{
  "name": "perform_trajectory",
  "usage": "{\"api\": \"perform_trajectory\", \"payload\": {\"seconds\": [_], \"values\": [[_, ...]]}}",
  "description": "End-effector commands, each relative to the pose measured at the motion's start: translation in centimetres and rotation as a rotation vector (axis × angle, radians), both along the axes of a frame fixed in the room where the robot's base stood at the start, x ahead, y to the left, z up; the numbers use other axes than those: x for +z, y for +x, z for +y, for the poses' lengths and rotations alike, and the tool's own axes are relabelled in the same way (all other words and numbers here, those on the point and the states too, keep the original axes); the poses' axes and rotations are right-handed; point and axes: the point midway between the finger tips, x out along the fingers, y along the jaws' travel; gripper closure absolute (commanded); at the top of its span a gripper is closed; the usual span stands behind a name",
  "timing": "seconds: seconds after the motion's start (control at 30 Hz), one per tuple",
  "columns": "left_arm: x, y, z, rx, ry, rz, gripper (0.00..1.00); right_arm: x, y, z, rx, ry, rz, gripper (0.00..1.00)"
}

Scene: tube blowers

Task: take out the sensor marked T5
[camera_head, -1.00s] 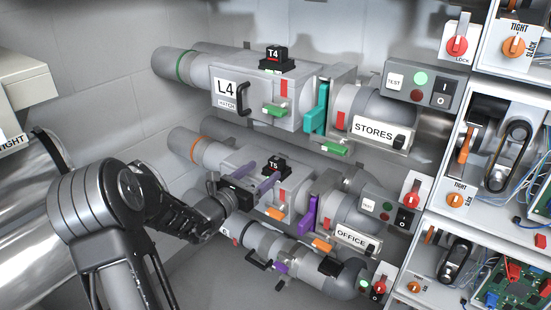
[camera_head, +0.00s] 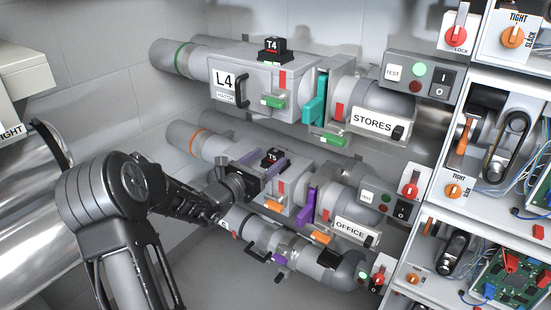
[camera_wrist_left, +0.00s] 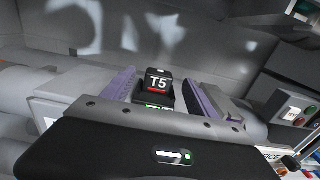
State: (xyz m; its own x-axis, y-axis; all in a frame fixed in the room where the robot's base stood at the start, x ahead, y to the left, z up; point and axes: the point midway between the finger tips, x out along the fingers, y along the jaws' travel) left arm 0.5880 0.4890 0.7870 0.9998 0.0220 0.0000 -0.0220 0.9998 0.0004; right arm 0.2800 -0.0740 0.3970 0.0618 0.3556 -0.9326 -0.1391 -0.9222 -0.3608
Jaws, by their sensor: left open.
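The sensor marked T5 (camera_head: 272,157) is a small black block with a red stripe. It sits on top of the middle grey duct unit, and it also shows in the left wrist view (camera_wrist_left: 158,86). My left gripper (camera_head: 264,166) is open, with its purple fingers on either side of T5 in the wrist view. The gripper body hides part of the duct unit below. My right gripper is not in view.
Above is the L4 duct (camera_head: 252,90) with sensor T4 (camera_head: 272,49) on top. A purple lever (camera_head: 309,206) and the OFFICE switch box (camera_head: 389,203) lie to the right. A lower pipe (camera_head: 300,255) runs beneath. Open shelves with electronics (camera_head: 510,270) stand at far right.

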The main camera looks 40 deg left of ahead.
Motion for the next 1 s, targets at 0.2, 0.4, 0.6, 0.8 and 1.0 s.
{"api": "perform_trajectory", "payload": {"seconds": [0.2,0.4,0.6,0.8,1.0], "values": [[-0.1,3.2,0.1,-0.002,-0.001,-0.001,0.33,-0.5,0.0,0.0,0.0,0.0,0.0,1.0],[0.0,4.6,0.2,0.0,0.0,0.0,0.33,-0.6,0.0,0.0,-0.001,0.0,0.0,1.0],[0.1,4.6,0.2,0.0,0.0,0.0,0.33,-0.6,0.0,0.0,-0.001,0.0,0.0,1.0],[0.1,4.5,0.2,0.0,0.0,0.0,0.33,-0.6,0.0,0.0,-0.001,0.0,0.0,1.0],[0.1,4.5,0.2,0.0,0.0,0.0,0.37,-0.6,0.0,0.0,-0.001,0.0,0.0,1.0]]}}
